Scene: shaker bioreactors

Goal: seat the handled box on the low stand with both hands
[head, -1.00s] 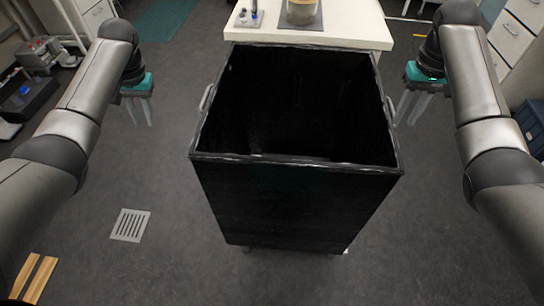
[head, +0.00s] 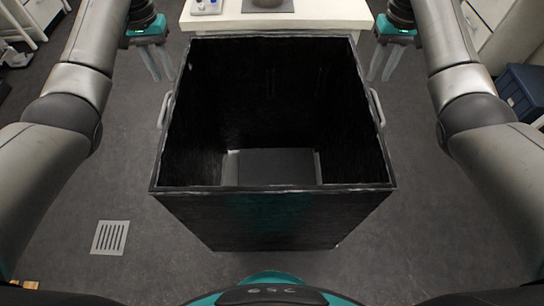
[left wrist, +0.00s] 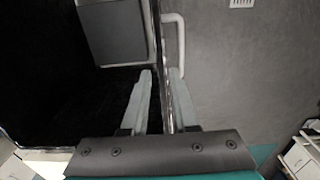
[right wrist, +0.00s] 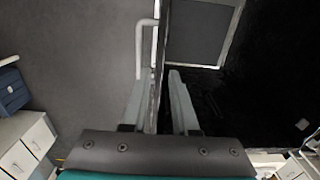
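The handled box (head: 275,215) is black, open-topped and upright in the middle of the head view. A pale handle (head: 164,110) is on its left wall and another handle (head: 377,107) on its right wall. My left gripper (head: 158,66) is open and empty near the far left corner. In the left wrist view its fingers (left wrist: 160,95) appear either side of the wall's rim, with the handle ahead. My right gripper (head: 384,64) is open and empty near the far right corner; its fingers (right wrist: 156,95) appear likewise. Height above the rim is unclear. I cannot identify the low stand.
A white table (head: 340,14) stands behind the box with small items on it. A grey panel (head: 278,167) shows inside the box. A floor grate (head: 110,237) lies at the left, and a dark blue bin (head: 520,90) stands at the right.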

